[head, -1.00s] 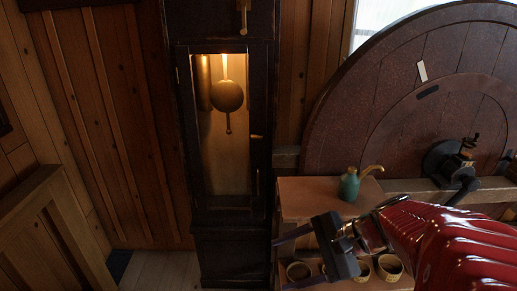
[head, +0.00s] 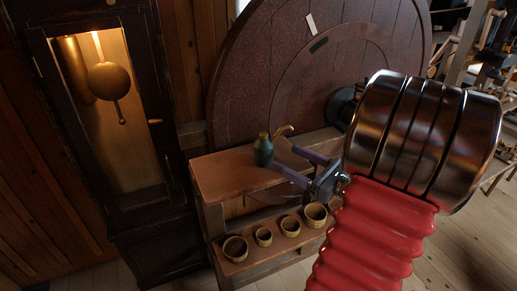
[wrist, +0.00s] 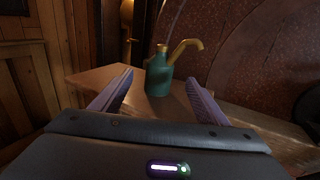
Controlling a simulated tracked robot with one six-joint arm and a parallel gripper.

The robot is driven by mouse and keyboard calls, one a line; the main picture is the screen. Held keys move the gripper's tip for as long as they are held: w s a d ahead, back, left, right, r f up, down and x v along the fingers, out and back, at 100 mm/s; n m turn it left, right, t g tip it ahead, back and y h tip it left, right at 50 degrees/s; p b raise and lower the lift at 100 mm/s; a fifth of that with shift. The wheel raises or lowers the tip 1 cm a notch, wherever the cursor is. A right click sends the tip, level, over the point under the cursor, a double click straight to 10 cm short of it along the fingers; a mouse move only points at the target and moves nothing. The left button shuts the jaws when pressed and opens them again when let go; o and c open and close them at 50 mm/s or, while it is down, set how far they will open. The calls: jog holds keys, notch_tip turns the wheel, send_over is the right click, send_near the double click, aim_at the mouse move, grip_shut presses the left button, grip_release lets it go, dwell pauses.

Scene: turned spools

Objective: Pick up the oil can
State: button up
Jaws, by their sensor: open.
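The oil can (head: 263,152) is a small dark green can with a brass cap and a curved brass spout. It stands upright on the top of a wooden shelf unit (head: 222,176). In the wrist view the oil can (wrist: 159,78) is ahead, between and beyond the two fingers, with its spout to the right. My gripper (head: 291,164) is open and empty, with its purple fingers pointing at the can. In the wrist view my gripper (wrist: 158,82) shows both fingers spread apart. I cannot tell whether the fingertips reach beside the can.
Several small round pots (head: 290,226) stand on the lower shelf. A large brown wheel (head: 290,70) rises right behind the shelf unit. A tall clock case (head: 112,100) stands at the left. The shelf top around the can is clear.

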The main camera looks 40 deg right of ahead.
aim_at(271, 150)
jog(key=shift+w, duration=0.15)
jog(key=w, duration=0.2)
jog(key=w+a, duration=0.1)
jog(key=w, duration=0.4)
jog(key=shift+w+a, duration=0.15)
jog(key=shift+w, duration=0.55)
jog(key=shift+w+a+f, duration=0.1)
jog(key=shift+w+a, duration=0.05)
jog(key=shift+w, duration=1.15)
jog(key=shift+w+a+f, duration=0.1)
jog(key=shift+w+a, duration=0.05)
jog(key=shift+w, duration=1.15)
jog(key=shift+c, duration=0.5)
jog(key=c, duration=1.1)
